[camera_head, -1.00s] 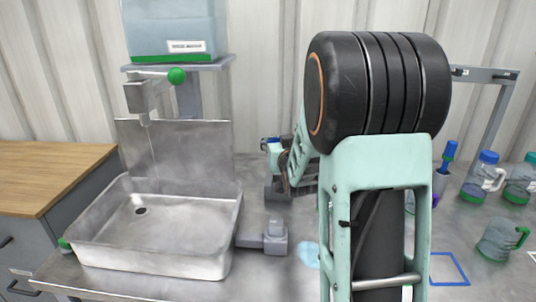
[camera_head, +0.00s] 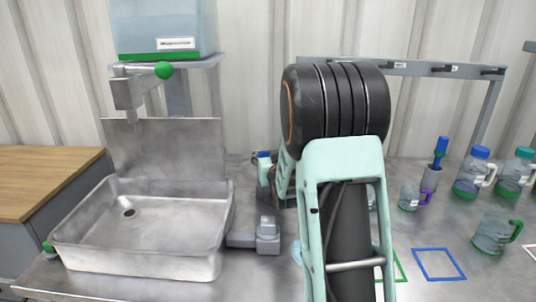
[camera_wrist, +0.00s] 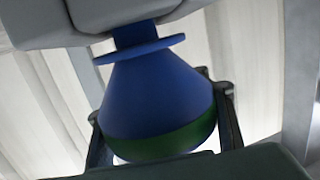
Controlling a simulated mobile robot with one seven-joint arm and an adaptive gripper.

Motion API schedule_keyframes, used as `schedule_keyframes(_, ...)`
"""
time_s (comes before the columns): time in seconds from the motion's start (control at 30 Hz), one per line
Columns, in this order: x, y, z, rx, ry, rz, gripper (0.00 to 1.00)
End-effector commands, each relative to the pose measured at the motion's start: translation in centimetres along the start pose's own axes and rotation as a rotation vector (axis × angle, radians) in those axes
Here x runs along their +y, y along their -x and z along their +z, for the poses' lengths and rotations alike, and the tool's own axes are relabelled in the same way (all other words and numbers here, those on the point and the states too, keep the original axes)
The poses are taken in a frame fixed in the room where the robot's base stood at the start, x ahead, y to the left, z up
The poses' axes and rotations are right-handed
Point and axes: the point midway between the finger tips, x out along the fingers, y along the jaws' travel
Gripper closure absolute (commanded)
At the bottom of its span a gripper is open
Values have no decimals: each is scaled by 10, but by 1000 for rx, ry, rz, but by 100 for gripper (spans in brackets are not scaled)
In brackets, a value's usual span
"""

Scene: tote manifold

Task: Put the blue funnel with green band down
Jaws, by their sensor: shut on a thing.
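The blue funnel with a green band (camera_wrist: 160,88) fills the middle of the wrist view, its wide banded end toward the bottom of that picture. My gripper (camera_wrist: 165,125) is shut on it, with dark fingers on both sides of the cone. In the head view my arm hides most of the gripper. A small blue part (camera_head: 263,155) shows just left of my arm, near the back wall; I cannot tell for sure that it is the funnel.
A steel sink (camera_head: 140,235) stands on the left under a tap and a tank (camera_head: 165,25). Bottles and jugs (camera_head: 474,172) stand at the right. A blue square outline (camera_head: 437,264) and a partly hidden green outline (camera_head: 402,266) mark the worktop, both empty where visible.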

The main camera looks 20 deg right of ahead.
Motion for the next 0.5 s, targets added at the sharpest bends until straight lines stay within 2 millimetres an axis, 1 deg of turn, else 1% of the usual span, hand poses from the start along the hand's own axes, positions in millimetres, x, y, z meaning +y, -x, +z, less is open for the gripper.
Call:
schedule_keyframes(0.47, 0, -2, 12, 0, 0, 0, 84)
schedule_keyframes(0.5, 0, -2, 11, -1, 0, 0, 62)
